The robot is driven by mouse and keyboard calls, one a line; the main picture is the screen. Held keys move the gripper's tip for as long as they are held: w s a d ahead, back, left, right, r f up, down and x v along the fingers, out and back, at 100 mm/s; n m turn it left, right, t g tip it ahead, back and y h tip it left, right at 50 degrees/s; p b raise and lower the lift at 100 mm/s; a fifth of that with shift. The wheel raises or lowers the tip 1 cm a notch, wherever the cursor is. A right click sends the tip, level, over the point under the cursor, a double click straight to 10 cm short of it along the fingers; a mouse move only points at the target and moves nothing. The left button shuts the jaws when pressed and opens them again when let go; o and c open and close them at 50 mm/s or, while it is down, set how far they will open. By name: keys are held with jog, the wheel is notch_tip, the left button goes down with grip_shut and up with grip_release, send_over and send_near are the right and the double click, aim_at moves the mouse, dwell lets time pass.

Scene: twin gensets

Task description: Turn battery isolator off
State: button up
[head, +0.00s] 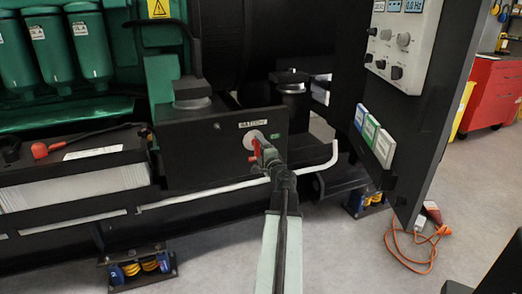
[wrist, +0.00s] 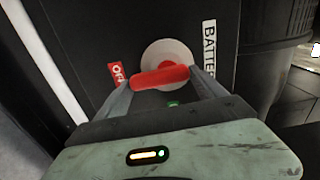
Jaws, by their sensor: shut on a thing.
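The battery isolator is a red handle (wrist: 160,78) on a round pale disc (wrist: 168,57), set on a black box (head: 195,150). In the head view the red handle (head: 254,149) shows beside my gripper (head: 262,150). In the wrist view my gripper (wrist: 163,82) is shut on the red handle, one finger at each end. A red OFF label (wrist: 117,74) is left of the disc and a green label (wrist: 173,103) is below it, partly hidden. A white BATTERY label (wrist: 209,48) is at the right, cut off by the finger.
A battery (head: 75,165) with a red-capped terminal stands left of the black box. A white pipe (head: 200,190) runs below the isolator. An open black panel door (head: 400,130) stands to the right. An orange cable (head: 410,262) lies on the floor.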

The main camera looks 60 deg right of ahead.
jog(key=shift+s+d+m, duration=0.1)
jog(key=shift+s+m, duration=0.05)
jog(key=shift+m, duration=0.25)
jog(key=o, duration=1.3)
jog(key=v, duration=0.7)
jog(key=shift+s+a, duration=0.25)
jog(key=shift+a, duration=0.05)
